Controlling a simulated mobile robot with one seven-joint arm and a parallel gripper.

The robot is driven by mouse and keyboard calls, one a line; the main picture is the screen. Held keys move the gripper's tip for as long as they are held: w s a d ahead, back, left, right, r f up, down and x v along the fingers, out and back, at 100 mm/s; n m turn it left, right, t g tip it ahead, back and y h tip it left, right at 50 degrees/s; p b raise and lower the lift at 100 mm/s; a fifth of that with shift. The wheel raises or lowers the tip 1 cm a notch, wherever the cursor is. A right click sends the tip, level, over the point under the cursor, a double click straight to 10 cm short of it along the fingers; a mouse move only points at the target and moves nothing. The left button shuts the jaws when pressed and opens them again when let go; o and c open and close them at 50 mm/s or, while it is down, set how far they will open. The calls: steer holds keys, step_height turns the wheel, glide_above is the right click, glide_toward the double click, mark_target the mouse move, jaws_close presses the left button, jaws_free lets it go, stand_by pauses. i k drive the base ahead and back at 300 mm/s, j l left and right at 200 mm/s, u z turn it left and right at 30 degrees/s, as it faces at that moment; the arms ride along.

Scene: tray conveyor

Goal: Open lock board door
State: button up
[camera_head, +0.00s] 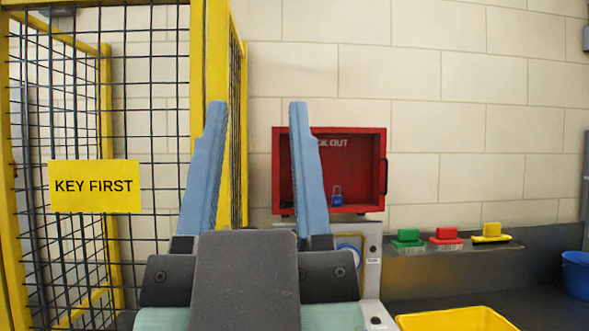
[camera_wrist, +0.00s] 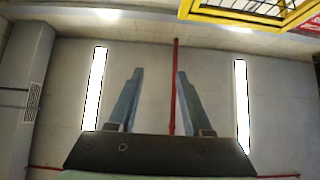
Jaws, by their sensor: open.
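The lock board is a red wall box (camera_head: 360,197) with "...CK OUT" lettering inside and a blue padlock (camera_head: 337,196) low in it. A small dark handle (camera_head: 385,176) sits at its right edge. I cannot tell whether a clear door covers the front. My gripper (camera_head: 257,105) is open and empty, its two blue fingers pointing up in the head view. The right finger overlaps the left part of the box; no contact with it shows. In the wrist view the open fingers (camera_wrist: 158,72) show against the ceiling, and the box is not visible there.
A yellow-framed mesh cage (camera_head: 210,60) with a "KEY FIRST" sign (camera_head: 95,186) stands left. Green, red and yellow brushes (camera_head: 445,237) sit right of the box. A yellow bin (camera_head: 455,319) is at the bottom and a blue bucket (camera_head: 577,275) far right.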

mark_target(382, 189)
steer(key=i+l, duration=1.2)
steer(key=l, duration=0.2)
steer(key=i+l, duration=0.6)
steer(key=l, duration=0.15)
steer(key=i+l, duration=0.55)
steer(key=l, duration=0.15)
steer(key=i+j+u, duration=0.05)
